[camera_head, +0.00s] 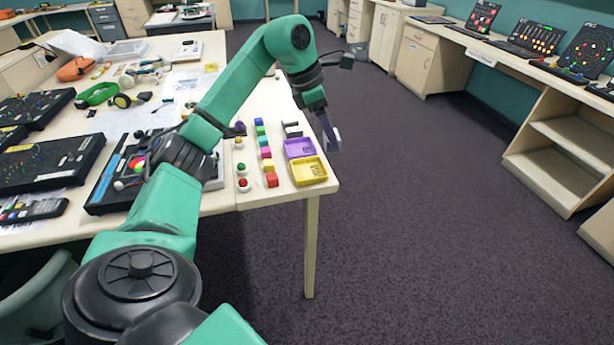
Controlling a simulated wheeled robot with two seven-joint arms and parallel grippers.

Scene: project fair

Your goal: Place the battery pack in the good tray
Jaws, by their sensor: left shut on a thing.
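My left gripper (328,134) hangs fingers down just off the right edge of the table, beside the trays. It is shut on a small pale grey thing (335,139), mostly hidden by the fingers; I cannot tell for sure that it is the battery pack. A purple tray (299,148) and a yellow tray (308,170) lie at the table's right front corner, the yellow one nearer. I cannot read which is the good tray. Both look empty. My right gripper is not in view.
Several coloured blocks (267,153) and balls stand in rows left of the trays. Small dark grey pieces (292,128) lie behind the purple tray. Black boards (48,162) and a green headset (97,94) cover the left table. Floor to the right is clear.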

